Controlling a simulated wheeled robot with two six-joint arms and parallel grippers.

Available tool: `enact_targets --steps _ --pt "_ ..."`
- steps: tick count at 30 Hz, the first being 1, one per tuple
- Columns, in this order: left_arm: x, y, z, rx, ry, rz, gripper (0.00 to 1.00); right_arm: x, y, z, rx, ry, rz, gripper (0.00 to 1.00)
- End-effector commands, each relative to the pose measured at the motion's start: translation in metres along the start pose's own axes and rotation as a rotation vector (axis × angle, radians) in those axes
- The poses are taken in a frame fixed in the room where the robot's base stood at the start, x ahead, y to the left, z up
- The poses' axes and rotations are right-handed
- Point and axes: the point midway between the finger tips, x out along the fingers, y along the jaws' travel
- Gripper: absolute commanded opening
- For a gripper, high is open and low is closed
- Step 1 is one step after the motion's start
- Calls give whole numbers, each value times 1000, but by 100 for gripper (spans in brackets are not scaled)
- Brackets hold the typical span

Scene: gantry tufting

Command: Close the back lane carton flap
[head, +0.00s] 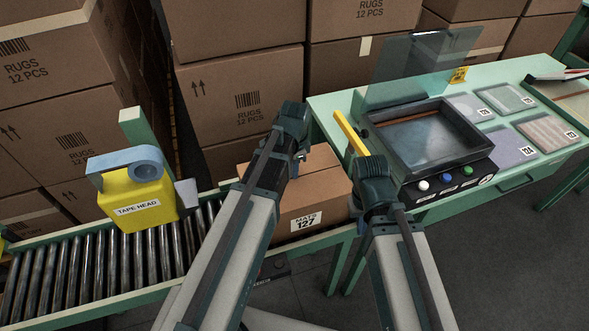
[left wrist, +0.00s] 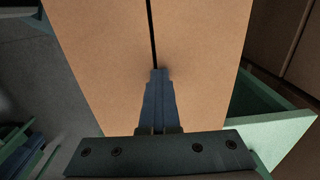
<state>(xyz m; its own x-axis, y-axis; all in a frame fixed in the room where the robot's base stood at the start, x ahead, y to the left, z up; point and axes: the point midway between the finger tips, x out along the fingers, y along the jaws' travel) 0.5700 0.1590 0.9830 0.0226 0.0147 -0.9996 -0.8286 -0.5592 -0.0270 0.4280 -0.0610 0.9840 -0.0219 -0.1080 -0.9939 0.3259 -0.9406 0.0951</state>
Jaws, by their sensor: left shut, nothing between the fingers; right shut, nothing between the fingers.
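A brown carton (head: 318,198) labelled MATS 127 stands at the right end of the roller conveyor. Its top shows close up in the left wrist view as two brown panels, left (left wrist: 100,60) and right (left wrist: 200,60), with a narrow dark gap between them. Both panels look about flat there. My left gripper (head: 303,155) is shut and empty over the carton top. In the left wrist view its fingertips (left wrist: 158,72) are at the gap; whether they touch is unclear. My left arm hides the carton's left part. My right gripper (head: 366,160) is shut and empty, right of the carton.
A yellow tape head (head: 138,198) stands over the roller conveyor (head: 110,262) at left. A green bench (head: 325,108) holds a dark framed tray (head: 425,135), buttons and several sample tiles. A yellow bar (head: 350,134) rises by my right gripper. Stacked rug cartons (head: 240,95) fill the back.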

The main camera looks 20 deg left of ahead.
Motion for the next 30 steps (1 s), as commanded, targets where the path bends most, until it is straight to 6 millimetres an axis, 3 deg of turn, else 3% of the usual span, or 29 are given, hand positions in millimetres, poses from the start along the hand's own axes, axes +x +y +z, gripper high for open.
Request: enact_targets --steps 17,30 --pt "-19 -1 -2 0 0 -4 0 -19 2 1 -1 0 0 0" --pt "-77 3 -9 -2 0 -3 0 -76 7 4 0 0 0 0"
